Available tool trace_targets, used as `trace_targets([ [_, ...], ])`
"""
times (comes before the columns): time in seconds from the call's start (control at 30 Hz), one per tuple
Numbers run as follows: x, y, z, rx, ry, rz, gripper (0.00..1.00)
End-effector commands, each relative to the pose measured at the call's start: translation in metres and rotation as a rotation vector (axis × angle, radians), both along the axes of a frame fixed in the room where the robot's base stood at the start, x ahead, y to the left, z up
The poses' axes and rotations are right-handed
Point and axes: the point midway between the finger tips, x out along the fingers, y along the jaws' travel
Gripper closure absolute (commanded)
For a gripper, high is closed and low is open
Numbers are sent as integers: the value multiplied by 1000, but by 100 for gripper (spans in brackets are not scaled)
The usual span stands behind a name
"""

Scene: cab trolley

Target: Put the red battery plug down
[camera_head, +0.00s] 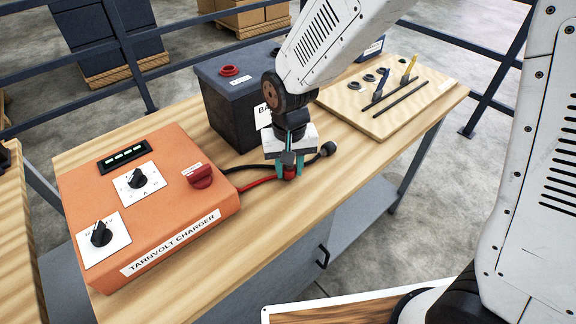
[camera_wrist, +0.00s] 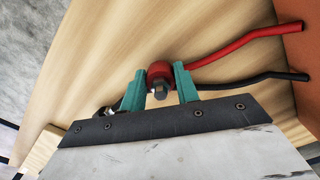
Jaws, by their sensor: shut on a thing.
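The red battery plug (camera_wrist: 159,70) sits between the two teal fingers of my gripper (camera_wrist: 158,88), and the gripper is shut on it. In the head view the plug (camera_head: 289,172) shows low between the fingers (camera_head: 289,166), just over the wooden bench. I cannot tell whether it touches the bench top. Its red cable (camera_head: 257,183) runs left to the orange charger (camera_head: 150,215). A black plug (camera_head: 327,149) on a black cable lies just right of my gripper; in the wrist view it is mostly hidden behind a finger.
A dark battery box (camera_head: 235,110) with a red terminal (camera_head: 229,71) stands behind my gripper. A wooden tool board (camera_head: 400,117) with tools lies at the back right. The bench's front right top (camera_head: 340,185) is clear. Blue railings (camera_head: 180,66) stand behind the bench.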

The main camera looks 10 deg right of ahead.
Motion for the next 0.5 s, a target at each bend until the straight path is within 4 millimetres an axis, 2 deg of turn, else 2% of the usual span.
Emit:
trace_targets([
  [0.1,0,0,-3,0,1,0,98],
  [0.13,0,0,-3,0,1,0,64],
  [0.2,0,0,-3,0,0,0,47],
  [0.5,0,0,-1,0,0,-1,47],
])
